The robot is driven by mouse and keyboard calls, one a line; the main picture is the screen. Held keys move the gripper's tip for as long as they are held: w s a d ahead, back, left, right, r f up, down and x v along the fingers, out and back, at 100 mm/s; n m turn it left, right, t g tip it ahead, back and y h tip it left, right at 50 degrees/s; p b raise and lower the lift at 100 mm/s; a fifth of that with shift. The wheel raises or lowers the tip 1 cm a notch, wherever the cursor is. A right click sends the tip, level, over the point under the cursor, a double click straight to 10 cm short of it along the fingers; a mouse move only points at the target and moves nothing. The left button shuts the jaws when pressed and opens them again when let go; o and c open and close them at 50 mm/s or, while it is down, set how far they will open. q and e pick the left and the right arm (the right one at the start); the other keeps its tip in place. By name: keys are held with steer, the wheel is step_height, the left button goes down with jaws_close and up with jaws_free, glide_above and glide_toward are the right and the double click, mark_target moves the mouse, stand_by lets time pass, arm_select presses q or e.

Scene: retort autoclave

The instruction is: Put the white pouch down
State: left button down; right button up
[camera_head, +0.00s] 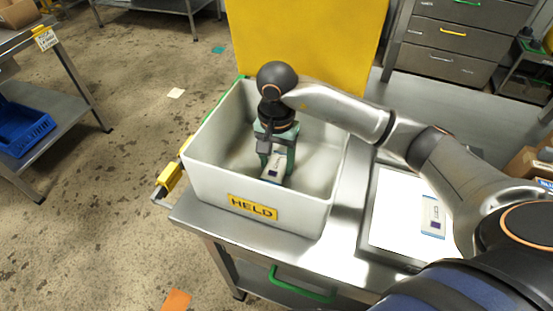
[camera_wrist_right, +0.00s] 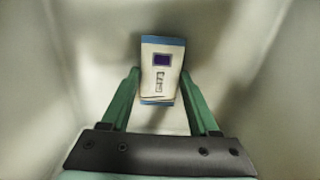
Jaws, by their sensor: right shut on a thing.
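The white pouch (camera_head: 272,170) with blue ends is between the fingers of my right gripper (camera_head: 274,165). My right gripper reaches down inside a light grey bin (camera_head: 212,183) with a yellow HELD label. In the right wrist view the pouch (camera_wrist_right: 161,72) shows a dark square and printed marks, between the green fingers of the gripper (camera_wrist_right: 160,88), which is shut on it. The bin floor lies beneath; I cannot tell whether the pouch touches it. My left gripper is not in view.
The bin stands on a steel table (camera_head: 338,233). To its right, a white-surfaced tray (camera_head: 396,215) bears another pouch (camera_head: 432,216). A yellow panel (camera_head: 310,45) stands behind the bin. A blue crate (camera_head: 22,130) is on a shelf at far left.

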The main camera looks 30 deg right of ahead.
mark_target(276, 164)
steer(key=shift+f, duration=0.15)
steer(key=o, duration=1.4)
steer(key=shift+c, duration=0.2)
step_height(276, 164, up, 12)
steer(key=shift+r, duration=0.25)
